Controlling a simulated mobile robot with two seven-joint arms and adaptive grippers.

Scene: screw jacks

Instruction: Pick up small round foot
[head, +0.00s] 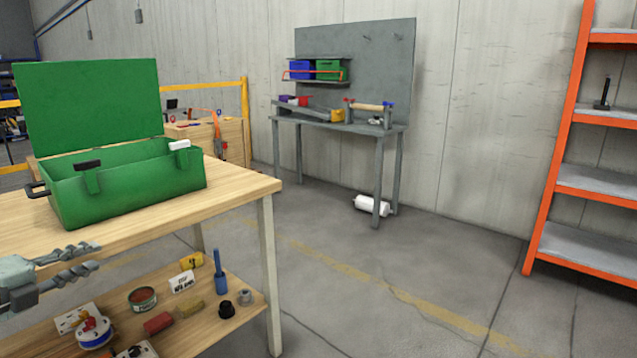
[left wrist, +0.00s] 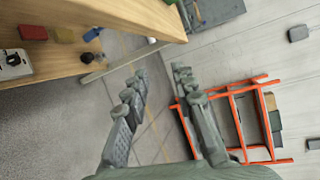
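On the lower shelf of the wooden table stand a small black round piece (head: 226,309) and, next to it, a small grey round piece (head: 245,297). Either could be the small round foot; I cannot tell which. My left gripper (head: 92,258) is at the left of the head view, beside the table and to the left of these pieces. Its fingers are apart with nothing between them, as the left wrist view (left wrist: 160,77) shows. My right gripper is not in view.
A green open toolbox (head: 130,185) stands on the tabletop (head: 235,190). The lower shelf (head: 205,335) also holds a blue upright tool (head: 221,280), a red block (head: 158,323) and a round tin (head: 142,298). An orange rack (head: 560,130) stands right; the floor between is clear.

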